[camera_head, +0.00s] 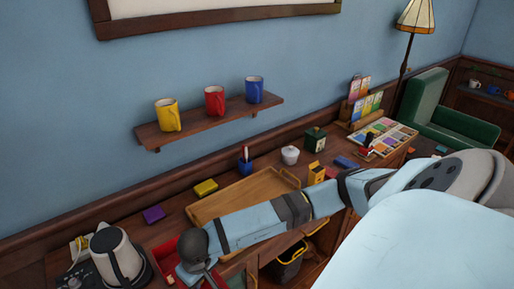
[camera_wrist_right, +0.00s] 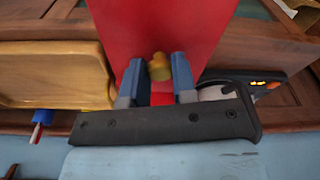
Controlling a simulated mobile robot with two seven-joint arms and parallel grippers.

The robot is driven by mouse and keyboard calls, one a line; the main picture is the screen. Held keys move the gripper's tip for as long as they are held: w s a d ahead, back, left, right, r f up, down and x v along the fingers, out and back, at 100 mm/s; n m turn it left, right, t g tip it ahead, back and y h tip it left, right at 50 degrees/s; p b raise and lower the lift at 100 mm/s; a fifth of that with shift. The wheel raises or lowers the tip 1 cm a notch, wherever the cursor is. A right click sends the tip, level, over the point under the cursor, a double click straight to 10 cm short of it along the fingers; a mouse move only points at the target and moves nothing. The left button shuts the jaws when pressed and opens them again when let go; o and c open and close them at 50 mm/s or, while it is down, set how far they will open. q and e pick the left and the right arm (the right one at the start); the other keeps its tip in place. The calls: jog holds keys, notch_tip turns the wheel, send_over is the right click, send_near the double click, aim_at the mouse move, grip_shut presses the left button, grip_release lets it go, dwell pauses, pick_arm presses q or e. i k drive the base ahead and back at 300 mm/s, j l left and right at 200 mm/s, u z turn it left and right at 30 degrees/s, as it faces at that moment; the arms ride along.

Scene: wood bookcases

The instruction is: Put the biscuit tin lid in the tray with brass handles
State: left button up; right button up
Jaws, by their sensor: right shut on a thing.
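The tray (camera_head: 222,208) is shallow and wooden and lies empty on the desk, partly behind my right arm; its rim also shows at the left of the right wrist view (camera_wrist_right: 55,75). The biscuit tin lid (camera_wrist_right: 205,25) looks like a flat red panel with a brass-coloured knob (camera_wrist_right: 159,66). My right gripper (camera_wrist_right: 159,78) is shut on this knob, with one blue finger on each side. In the head view the red lid (camera_head: 166,252) shows beside my right wrist, left of the tray; the fingertips are hidden there. My left gripper is in neither view.
A kettle (camera_head: 117,257) stands close left of the red lid. A purple block (camera_head: 153,214), a yellow block (camera_head: 205,188) and a blue pen cup (camera_head: 245,163) lie along the wall. A white pot (camera_head: 290,155) is beyond the tray. A shelf with mugs (camera_head: 213,118) hangs above.

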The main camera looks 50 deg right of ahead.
aim_at(271, 196)
jog(key=l, duration=0.8)
jog(key=i+l, duration=0.1)
jog(key=l, duration=0.65)
jog(key=i+l, duration=0.1)
jog(key=l, duration=0.7)
